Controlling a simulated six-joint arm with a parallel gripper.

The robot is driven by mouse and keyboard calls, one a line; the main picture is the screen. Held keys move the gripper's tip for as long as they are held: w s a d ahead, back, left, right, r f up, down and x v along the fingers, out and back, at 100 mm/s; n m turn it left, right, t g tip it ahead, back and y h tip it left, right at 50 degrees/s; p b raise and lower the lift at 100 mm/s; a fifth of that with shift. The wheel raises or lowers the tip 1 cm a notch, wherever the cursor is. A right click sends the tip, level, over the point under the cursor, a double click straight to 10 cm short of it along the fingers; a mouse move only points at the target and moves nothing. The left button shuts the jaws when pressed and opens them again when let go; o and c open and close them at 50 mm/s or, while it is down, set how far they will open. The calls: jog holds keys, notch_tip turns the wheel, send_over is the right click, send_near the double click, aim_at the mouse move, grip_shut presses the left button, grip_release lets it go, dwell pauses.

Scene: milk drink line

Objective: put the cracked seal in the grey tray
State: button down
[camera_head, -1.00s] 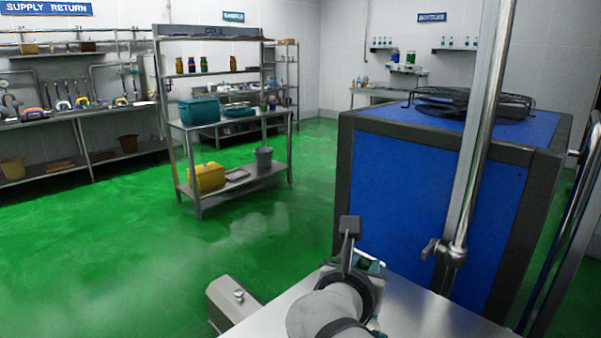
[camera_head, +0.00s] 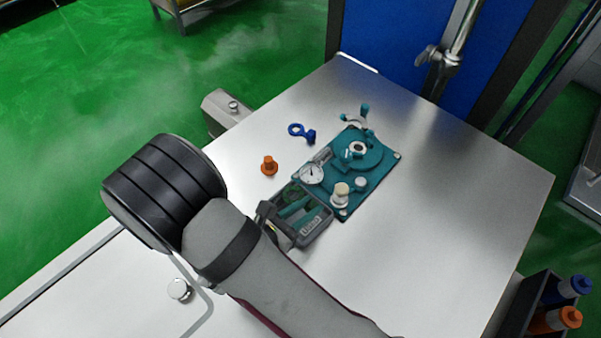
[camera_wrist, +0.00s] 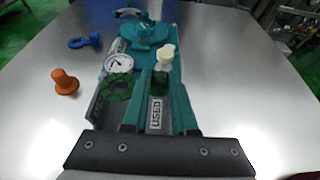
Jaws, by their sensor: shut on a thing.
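The grey tray (camera_head: 322,229), labelled "USED", lies against the near left side of the teal fixture; its grey wall also shows in the wrist view (camera_wrist: 96,107). My gripper (camera_wrist: 161,92) has its teal fingers over the tray and is shut on a dark green seal (camera_wrist: 160,86), mostly hidden between them. A green ring-shaped seal (camera_wrist: 118,88) shows left of the fingers, seemingly in the tray. I cannot make out a crack in either, nor whether the held seal touches the tray floor. In the head view, my wrist partly covers the gripper (camera_head: 291,208).
The teal fixture (camera_head: 375,183) carries a gauge (camera_head: 312,173) and a cream-topped knob (camera_head: 340,194). An orange plug (camera_head: 269,166) and a blue ring-ended part (camera_head: 301,132) lie left of it. A dark holder with bottles (camera_head: 553,308) is at lower right. The steel table's right side is clear.

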aim_at(307, 230)
notch_tip(307, 230, down, 7)
jog(key=shift+s+f, duration=0.1)
jog(key=shift+f, duration=0.1)
jog(key=c, duration=0.7)
grip_release()
jog(key=v, duration=1.2)
jog(key=shift+r, duration=0.15)
jog(key=s+d+r+m+g+y, duration=0.1)
jog(key=s+d+r+m+g, duration=0.2)
jog(key=d+r+m+g, duration=0.5)
jog(key=s+d+r+m+g+y, duration=0.25)
jog(key=d+m+g, duration=0.2)
jog(key=m, duration=0.65)
jog(key=s+r+m+t+y, duration=0.2)
jog(key=s+r+m+y, duration=0.2)
jog(key=m, duration=0.9)
jog(key=r+y, duration=0.1)
jog(key=y, duration=0.2)
jog(key=shift+s+a+r+m+y, duration=0.25)
jog(key=shift+a+m+y, duration=0.05)
jog(key=shift+a+y, duration=0.1)
